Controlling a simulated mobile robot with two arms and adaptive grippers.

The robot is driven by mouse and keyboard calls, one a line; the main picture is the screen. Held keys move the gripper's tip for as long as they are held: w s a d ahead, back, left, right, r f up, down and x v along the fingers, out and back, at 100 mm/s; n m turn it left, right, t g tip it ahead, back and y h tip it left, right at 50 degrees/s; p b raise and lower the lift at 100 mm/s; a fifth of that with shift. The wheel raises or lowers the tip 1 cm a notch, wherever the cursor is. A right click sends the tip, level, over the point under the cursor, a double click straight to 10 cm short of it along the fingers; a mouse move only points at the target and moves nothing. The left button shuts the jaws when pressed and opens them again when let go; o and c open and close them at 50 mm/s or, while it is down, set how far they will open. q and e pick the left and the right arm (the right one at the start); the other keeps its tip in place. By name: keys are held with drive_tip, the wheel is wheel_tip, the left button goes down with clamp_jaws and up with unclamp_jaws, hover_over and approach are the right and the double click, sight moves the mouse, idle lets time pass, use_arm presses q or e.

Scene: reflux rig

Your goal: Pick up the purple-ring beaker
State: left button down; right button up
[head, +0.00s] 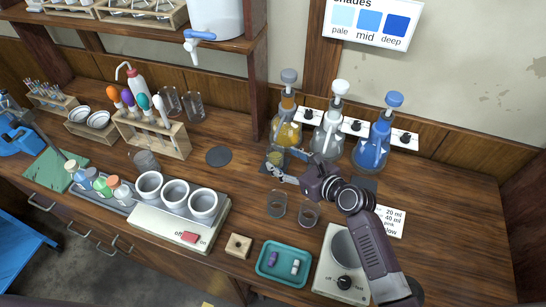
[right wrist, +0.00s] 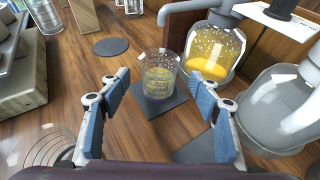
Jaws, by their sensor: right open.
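My right gripper (head: 292,168) is open and empty, reaching toward the back of the bench. A clear beaker with yellow contents (head: 275,159) stands upright on a dark square mat near its fingertips. In the right wrist view this beaker (right wrist: 159,80) is ahead of and between the two spread fingers (right wrist: 158,112), apart from both. My left gripper is not in view.
Pump bottles with yellow (head: 286,128), clear (head: 331,135) and blue (head: 372,148) contents stand behind the gripper. A teal tray (head: 262,275) and a dial device (head: 343,248) are in front. A round dark mat (head: 219,156) lies empty at left.

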sight(281, 158)
drive_tip(key=shift+x, duration=2.55)
drive_tip(key=shift+r, duration=0.1)
drive_tip(key=shift+c, duration=0.3)
drive_tip(key=c, duration=1.2)
drive_tip(key=shift+c, duration=0.9)
drive_tip(key=shift+r+p, duration=0.15)
drive_tip(key=shift+p, duration=0.25)
